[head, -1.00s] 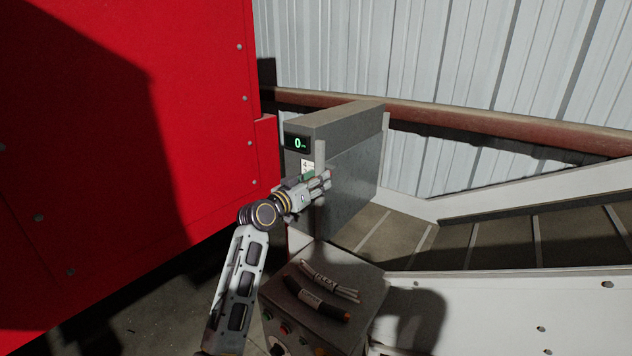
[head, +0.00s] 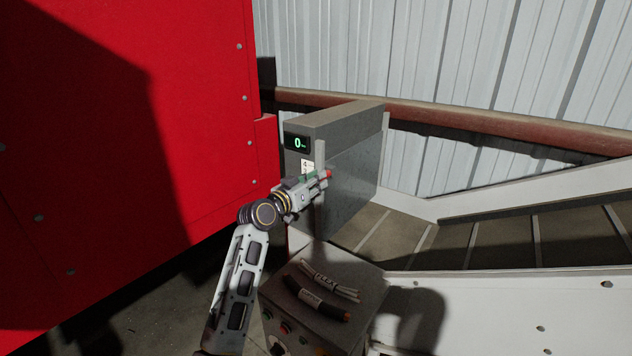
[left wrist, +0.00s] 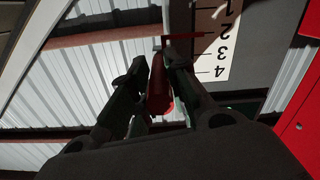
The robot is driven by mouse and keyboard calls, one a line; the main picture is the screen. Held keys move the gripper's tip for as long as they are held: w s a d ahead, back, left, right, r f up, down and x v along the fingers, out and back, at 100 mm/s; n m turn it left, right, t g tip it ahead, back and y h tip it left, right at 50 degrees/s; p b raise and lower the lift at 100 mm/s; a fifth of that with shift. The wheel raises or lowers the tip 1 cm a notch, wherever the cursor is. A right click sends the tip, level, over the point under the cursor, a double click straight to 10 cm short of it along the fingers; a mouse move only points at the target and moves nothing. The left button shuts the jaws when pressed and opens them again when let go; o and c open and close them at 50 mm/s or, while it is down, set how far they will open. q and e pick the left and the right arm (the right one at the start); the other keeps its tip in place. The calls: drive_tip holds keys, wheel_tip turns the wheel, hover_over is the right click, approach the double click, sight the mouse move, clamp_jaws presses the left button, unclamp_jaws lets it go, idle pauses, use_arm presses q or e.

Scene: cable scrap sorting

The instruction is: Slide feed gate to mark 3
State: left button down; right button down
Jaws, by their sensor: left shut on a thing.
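The feed gate (head: 350,182) is a grey panel on the feed housing above the conveyor. Its red handle (left wrist: 158,88) sits between the fingers of my left gripper (left wrist: 153,82), which is shut on it. In the head view my left gripper (head: 318,180) stands at the housing's front edge, and only the red handle tip (head: 328,173) shows. A white scale (left wrist: 219,45) with numbers down to 4 appears upside down in the left wrist view. A thin red pointer (left wrist: 190,36) lies between the 2 and the 3. In the head view my gripper partly covers the scale (head: 307,164).
A display (head: 297,143) on the housing reads a green 0. Below my arm is a control box (head: 335,322) with cable pieces (head: 318,300) on top. A red wall panel (head: 110,130) stands left. The conveyor (head: 480,243) runs right.

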use_arm(q)
drive_tip(key=shift+r+p, duration=0.65)
drive_tip(key=shift+r, duration=0.9)
drive_tip(key=c, duration=1.3)
unclamp_jaws()
drive_tip(key=shift+c, duration=0.2)
drive_tip(key=shift+a+f, duration=0.1)
drive_tip(key=shift+f, duration=0.05)
drive_tip(key=shift+v, duration=5.95)
drive_tip(key=shift+s+f, duration=0.1)
drive_tip(key=shift+f, duration=0.25)
